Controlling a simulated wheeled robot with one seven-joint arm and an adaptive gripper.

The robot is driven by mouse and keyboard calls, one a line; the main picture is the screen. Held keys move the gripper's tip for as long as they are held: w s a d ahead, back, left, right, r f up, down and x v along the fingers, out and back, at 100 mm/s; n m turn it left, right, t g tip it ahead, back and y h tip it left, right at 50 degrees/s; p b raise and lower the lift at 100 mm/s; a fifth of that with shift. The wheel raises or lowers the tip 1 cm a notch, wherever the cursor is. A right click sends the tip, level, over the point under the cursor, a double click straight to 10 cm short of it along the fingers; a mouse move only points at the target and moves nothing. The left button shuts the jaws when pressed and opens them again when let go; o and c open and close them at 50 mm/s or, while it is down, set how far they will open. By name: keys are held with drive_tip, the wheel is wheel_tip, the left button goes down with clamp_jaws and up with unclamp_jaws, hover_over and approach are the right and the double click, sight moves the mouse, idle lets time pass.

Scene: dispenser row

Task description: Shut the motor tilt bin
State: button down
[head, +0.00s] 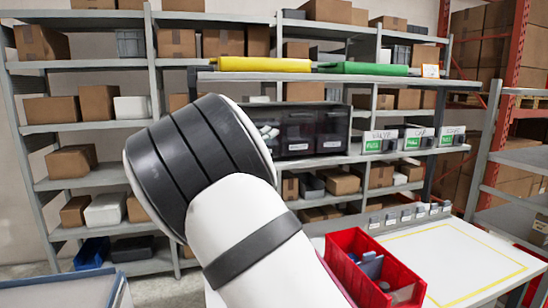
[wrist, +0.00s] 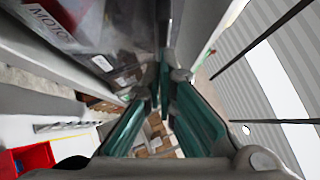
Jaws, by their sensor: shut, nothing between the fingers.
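The row of dark, see-through tilt bins (head: 304,132) stands on the upper shelf in the head view, with white labels on the fronts. My arm covers the left part of the row, and I cannot tell there how far any bin is tipped. In the wrist view a clear bin front (wrist: 95,40) is close at the upper left, with a partly cut-off label (wrist: 65,22) reading "MOTO". My gripper (wrist: 162,78) is shut and empty, just right of that bin front; whether it touches is unclear. The head view hides the gripper behind my arm.
A red bin (head: 372,272) with parts stands on the white worktop (head: 455,262). White valve boxes (head: 381,141) sit right of the tilt bins. Cartons fill the racks behind.

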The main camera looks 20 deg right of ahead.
sight(262, 120)
drive_tip(key=shift+y, duration=0.3)
drive_tip(key=w+r, duration=0.2)
drive_tip(key=w, duration=0.1)
drive_tip(key=shift+r+b, duration=0.3)
drive_tip(key=shift+b, duration=0.05)
drive_tip(key=shift+w+a+r+b, duration=0.15)
drive_tip(key=shift+w+r+b, duration=0.35)
drive_tip(key=shift+w, duration=0.55)
drive_tip(key=shift+r, duration=0.1)
